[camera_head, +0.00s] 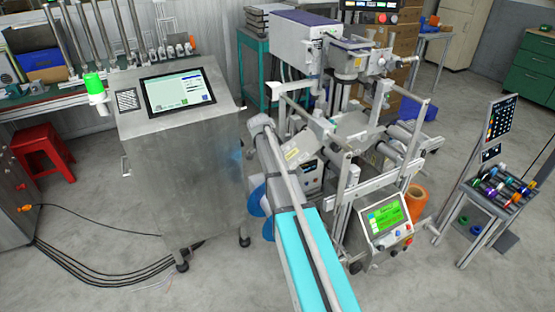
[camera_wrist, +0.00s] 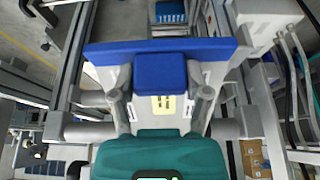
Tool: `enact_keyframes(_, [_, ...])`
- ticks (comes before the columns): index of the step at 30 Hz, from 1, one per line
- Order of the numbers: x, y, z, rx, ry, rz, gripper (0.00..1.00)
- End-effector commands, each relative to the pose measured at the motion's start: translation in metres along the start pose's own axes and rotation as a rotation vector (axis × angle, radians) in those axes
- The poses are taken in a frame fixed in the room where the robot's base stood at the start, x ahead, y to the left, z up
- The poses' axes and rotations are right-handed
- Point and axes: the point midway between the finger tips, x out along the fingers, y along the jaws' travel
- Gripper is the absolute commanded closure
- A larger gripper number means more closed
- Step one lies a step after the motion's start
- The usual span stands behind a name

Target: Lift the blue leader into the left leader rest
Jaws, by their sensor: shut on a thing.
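The blue leader, a wide blue bar (camera_wrist: 210,47) with a blue block at its middle, shows in the upper half of the wrist view. My gripper (camera_wrist: 160,92) has its two grey fingers on either side of that block and is shut on it. The bar reaches out past both fingers, nearly level across the picture. In the head view my arm hides the gripper and the blue leader. I cannot make out the left leader rest with certainty in either view.
A machine with a green screen (camera_head: 385,217) stands close to the right of my arm. A steel cabinet with a display (camera_head: 180,92) stands at left, and a small rack of coloured rolls (camera_head: 496,190) at far right. Cables lie on the floor at lower left.

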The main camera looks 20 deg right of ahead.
Motion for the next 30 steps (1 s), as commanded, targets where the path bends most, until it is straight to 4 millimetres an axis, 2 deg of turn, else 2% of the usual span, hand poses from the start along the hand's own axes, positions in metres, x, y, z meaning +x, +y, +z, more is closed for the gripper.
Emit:
enact_keyframes(1, [-0.011,0.000,-0.005,0.000,0.000,0.000,0.94])
enact_keyframes(3, [-0.018,0.000,-0.007,0.000,0.000,0.000,0.94])
enact_keyframes(12, [-0.039,0.000,-0.016,0.000,0.000,0.000,0.94])
enact_keyframes(30, [-0.046,0.000,-0.019,0.000,0.000,0.000,0.94])
